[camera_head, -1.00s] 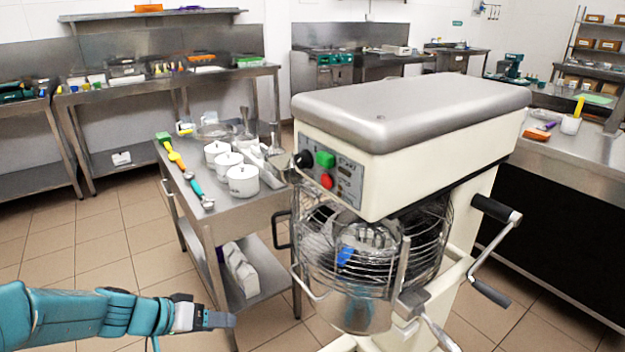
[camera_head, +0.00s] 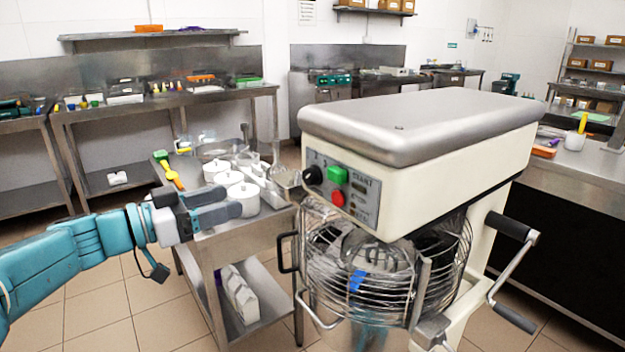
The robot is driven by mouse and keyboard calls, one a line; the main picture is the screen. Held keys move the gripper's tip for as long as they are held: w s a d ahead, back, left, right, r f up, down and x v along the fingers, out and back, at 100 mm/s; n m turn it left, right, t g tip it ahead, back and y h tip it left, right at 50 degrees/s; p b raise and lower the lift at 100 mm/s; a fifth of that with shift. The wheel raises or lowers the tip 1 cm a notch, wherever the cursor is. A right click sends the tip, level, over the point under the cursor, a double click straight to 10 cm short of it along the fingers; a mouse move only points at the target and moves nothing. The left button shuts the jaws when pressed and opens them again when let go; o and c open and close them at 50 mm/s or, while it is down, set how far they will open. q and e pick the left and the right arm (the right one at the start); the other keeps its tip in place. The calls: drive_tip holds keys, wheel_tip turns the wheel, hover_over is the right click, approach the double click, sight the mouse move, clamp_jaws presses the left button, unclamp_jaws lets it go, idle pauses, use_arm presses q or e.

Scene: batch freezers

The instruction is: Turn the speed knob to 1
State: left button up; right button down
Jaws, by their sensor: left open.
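The speed knob (camera_head: 312,175) is a round black dial on the left of the mixer's front panel, with a green button (camera_head: 337,174) and a red button (camera_head: 338,197) to its right. The mixer (camera_head: 420,140) is cream with a grey top. My left gripper (camera_head: 236,203) is open and empty, left of the knob and slightly lower, in front of the side table. It is apart from the knob. The dial marks are too small to read well, so the knob's setting cannot be told. My right gripper is not in view.
A steel side table (camera_head: 240,235) with several white lidded pots (camera_head: 229,179) stands left of the mixer, behind my left gripper. A wire guard (camera_head: 375,290) surrounds the bowl below the panel. A crank handle (camera_head: 510,228) sticks out on the mixer's right.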

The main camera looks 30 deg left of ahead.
sight(306, 176)
use_arm(q)
drive_tip(key=p+x, duration=0.4)
drive_tip(key=x, duration=1.2)
drive_tip(key=shift+w+d+r, duration=0.1)
drive_tip(key=shift+d+r, duration=0.05)
drive_tip(key=shift+r, duration=0.05)
drive_tip(key=c, duration=1)
